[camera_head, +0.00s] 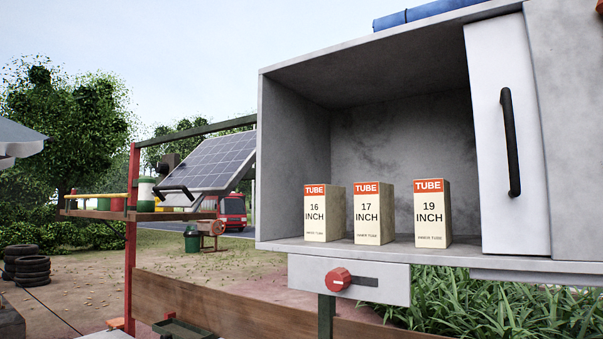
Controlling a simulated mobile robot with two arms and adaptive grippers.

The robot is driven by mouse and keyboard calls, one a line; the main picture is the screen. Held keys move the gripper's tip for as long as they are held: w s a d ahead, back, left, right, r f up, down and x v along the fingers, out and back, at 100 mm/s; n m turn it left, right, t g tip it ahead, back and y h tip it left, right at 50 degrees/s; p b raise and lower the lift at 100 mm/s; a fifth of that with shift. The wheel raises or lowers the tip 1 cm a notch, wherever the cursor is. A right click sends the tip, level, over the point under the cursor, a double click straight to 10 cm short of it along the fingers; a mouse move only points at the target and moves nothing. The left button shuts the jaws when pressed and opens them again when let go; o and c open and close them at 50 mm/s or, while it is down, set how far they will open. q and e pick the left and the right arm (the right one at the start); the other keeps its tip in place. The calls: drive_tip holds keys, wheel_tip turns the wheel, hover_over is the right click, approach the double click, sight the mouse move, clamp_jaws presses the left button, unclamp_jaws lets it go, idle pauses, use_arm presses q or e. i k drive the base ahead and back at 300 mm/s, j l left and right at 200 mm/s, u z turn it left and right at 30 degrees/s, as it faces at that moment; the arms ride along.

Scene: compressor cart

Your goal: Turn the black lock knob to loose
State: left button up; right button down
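No black lock knob can be made out for sure. A small dark block (168,163) sits by the upper left edge of the tilted solar panel (212,163); it is too small to tell what it is. A black bar handle (175,191) is at the panel's lower left edge. A red round knob (337,279) sits at the left end of a dark slot on a pale plate (390,290) under the grey cabinet. Neither of my grippers is in view.
The open grey cabinet (292,165) holds three tube boxes marked 16 (315,215), 17 (367,215) and 19 inch (429,215). Its white door (495,120) has a black handle (510,140). A red post (131,240) and wooden board (220,305) stand left of it.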

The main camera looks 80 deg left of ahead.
sight(161, 168)
drive_tip(key=k+u, duration=0.35)
drive_tip(key=k+j+u, duration=0.15)
drive_tip(key=u, duration=0.2)
drive_tip(key=k+j+u, duration=0.2)
drive_tip(key=u, duration=0.15)
drive_tip(key=k+u, duration=0.1)
drive_tip(key=u, duration=1.6)
drive_tip(key=i, duration=0.6)
drive_tip(key=k, duration=0.6)
